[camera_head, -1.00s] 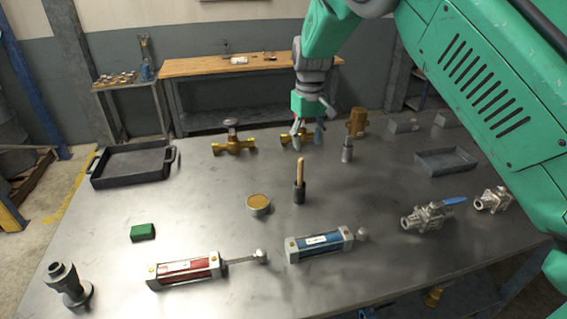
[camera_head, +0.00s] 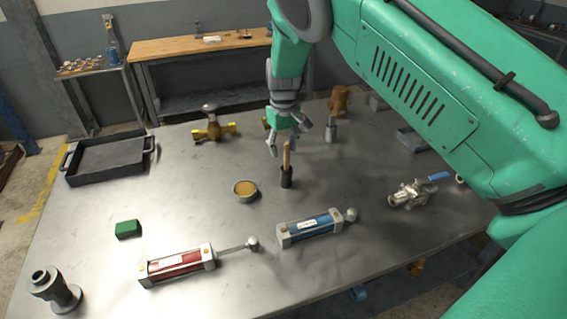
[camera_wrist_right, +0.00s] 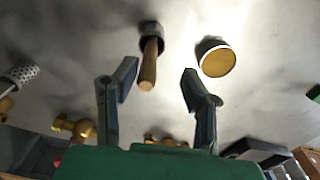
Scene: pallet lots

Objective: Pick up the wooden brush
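The wooden brush (camera_head: 286,168) stands upright on the metal table, its wooden handle up and its dark round end down. My right gripper (camera_head: 289,141) is just above and behind it in the head view, fingers spread and empty. In the right wrist view the brush's handle (camera_wrist_right: 149,68) points toward the gap between the open fingers (camera_wrist_right: 160,78), nearer the left finger. The fingers do not visibly touch it. My left gripper is not in view.
A round tin with tan contents (camera_head: 245,190) stands left of the brush. A blue cylinder (camera_head: 311,227) and a red one (camera_head: 177,264) lie in front. A grey knurled piece (camera_head: 331,131) and brass valve (camera_head: 213,128) stand behind. A black tray (camera_head: 108,157) is far left.

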